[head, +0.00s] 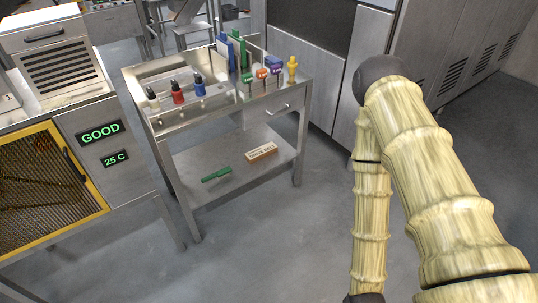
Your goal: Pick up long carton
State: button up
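A long carton (262,152), pale on top with dark lettering and brown on its side, lies on the lower shelf (231,158) of a steel cart, toward the right. Its lettering is too small to read. My gripper is not in view. My arm bends at the upper right, and its forearm runs down out of the bottom edge, right of the cart and apart from the carton.
A green tool (216,174) lies left of the carton. The cart's top (215,106) holds several bottles, small coloured items and a yellow figure (293,68). A cabinet (100,160) reading GOOD and 25 C stands left. The floor (270,245) in front is clear.

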aim_at(258, 154)
jog(key=u, duration=1.05)
jog(key=i, duration=1.4)
jog(key=z, duration=2.2)
